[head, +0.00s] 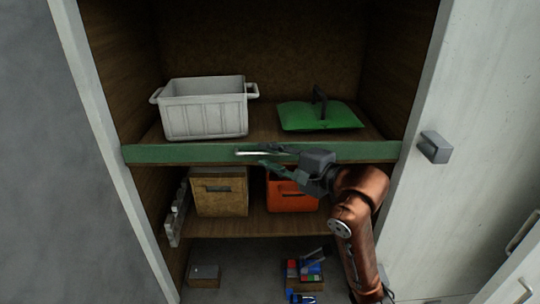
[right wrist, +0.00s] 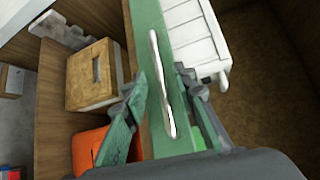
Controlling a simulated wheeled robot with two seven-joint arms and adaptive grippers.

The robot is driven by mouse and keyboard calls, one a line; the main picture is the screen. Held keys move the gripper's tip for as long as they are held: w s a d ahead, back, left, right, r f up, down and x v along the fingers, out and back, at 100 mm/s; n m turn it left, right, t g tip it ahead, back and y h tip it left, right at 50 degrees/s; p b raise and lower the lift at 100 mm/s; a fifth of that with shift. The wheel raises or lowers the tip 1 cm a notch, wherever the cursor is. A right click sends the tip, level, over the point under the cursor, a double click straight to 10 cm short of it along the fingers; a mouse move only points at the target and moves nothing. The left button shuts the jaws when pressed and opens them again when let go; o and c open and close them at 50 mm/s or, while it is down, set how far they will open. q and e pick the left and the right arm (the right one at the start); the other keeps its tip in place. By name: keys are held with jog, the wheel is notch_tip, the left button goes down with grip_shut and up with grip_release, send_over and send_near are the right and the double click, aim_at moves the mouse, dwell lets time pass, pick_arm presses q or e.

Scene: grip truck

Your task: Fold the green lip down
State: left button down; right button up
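The green lip (head: 190,153) is a long board that stands along the front edge of the upper shelf. It also shows in the right wrist view (right wrist: 148,30), running between my fingers. A thin white bar (right wrist: 160,80) lies along the lip's face. My right gripper (head: 258,157) is at the middle of the lip, in front of it. In the right wrist view its fingers (right wrist: 162,78) are spread, one on each side of the lip and the white bar. Contact with the lip cannot be told. My left gripper is out of view.
On the upper shelf stand a white crate (head: 205,112) and a green lidded thing (head: 318,116) with a dark handle. Below are a tan box (head: 220,193) and an orange box (head: 290,202). An open cabinet door (head: 480,130) is at the right.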

grip_shut()
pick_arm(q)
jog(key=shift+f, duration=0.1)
